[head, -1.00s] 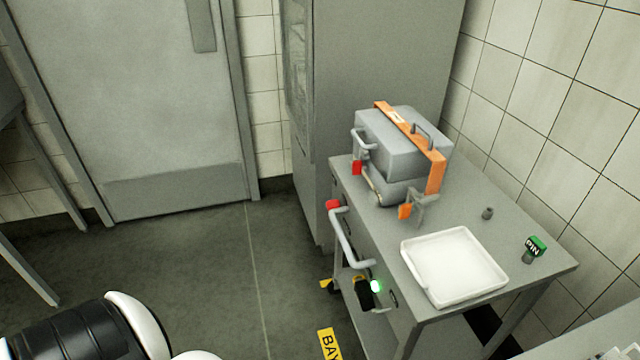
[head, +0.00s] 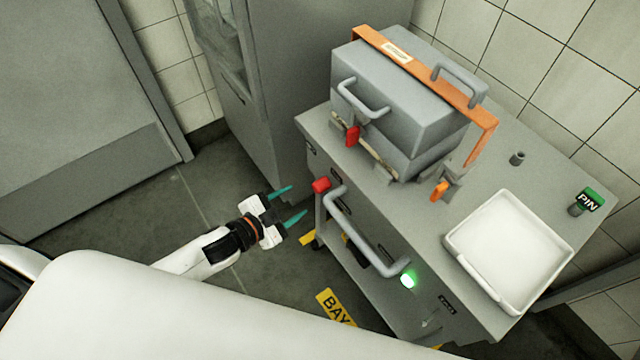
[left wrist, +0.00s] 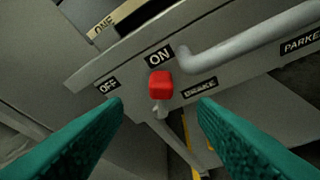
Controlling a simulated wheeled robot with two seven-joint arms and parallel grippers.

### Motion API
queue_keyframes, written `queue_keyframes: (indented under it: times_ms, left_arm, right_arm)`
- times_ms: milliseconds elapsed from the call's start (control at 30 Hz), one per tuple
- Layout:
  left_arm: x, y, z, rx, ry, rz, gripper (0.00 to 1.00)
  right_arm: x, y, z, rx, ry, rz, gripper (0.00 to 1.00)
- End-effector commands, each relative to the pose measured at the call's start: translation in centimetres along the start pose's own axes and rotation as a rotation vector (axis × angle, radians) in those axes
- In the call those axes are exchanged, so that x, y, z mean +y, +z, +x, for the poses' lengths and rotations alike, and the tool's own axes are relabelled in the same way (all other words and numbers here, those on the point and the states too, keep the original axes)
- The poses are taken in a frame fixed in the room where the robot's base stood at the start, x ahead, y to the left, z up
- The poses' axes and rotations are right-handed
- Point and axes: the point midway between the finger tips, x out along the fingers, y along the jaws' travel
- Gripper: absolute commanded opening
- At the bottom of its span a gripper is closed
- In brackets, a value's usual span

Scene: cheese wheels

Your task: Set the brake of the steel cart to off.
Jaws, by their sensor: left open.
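The steel cart (head: 385,262) stands at the right of the head view. Its brake lever has a red knob (head: 321,185) at the cart's near left corner, beside the grey push handle (head: 365,240). In the left wrist view the red knob (left wrist: 161,85) sits just below the ON label (left wrist: 159,56). The OFF label (left wrist: 109,86) is to its left and a BRAKE label (left wrist: 200,87) to its right. My left gripper (head: 298,202) is open and empty, a little short of the knob, which lies between and beyond its teal fingers in the wrist view. My right gripper is not seen.
A grey case with an orange strap (head: 410,90), a white tray (head: 510,250) and a green PIN block (head: 588,201) are on the cart top. A green light (head: 407,280) glows near the handle. A grey cabinet (head: 270,70) stands behind the cart.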

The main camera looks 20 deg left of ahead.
Motion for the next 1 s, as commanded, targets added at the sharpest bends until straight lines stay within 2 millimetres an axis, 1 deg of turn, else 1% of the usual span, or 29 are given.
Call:
queue_keyframes:
  times_ms: [233,400,500,600,700,967,1000]
  left_arm:
    - [0.1,0.1,4.9,-0.001,0.003,-0.001,0.53]
    - [0.2,0.0,8.1,0.001,0.003,-0.001,0.53]
    - [0.1,-0.1,9.5,0.001,0.003,-0.002,0.53]
    - [0.1,-0.1,10.4,0.002,0.003,-0.001,0.53]
    - [0.1,-0.1,10.9,0.002,0.002,-0.001,0.53]
    - [0.1,-0.1,11.0,0.002,0.001,-0.001,0.53]
    - [0.1,-0.1,11.0,0.002,0.001,-0.001,0.51]
  right_arm:
    - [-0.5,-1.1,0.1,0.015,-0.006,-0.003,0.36]
    - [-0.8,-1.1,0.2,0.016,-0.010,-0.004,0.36]
    - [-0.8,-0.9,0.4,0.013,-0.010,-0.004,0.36]
    - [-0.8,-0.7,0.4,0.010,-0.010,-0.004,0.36]
    - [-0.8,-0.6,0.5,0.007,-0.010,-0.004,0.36]
    - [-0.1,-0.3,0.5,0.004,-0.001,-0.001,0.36]
    - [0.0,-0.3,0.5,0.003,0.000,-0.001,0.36]
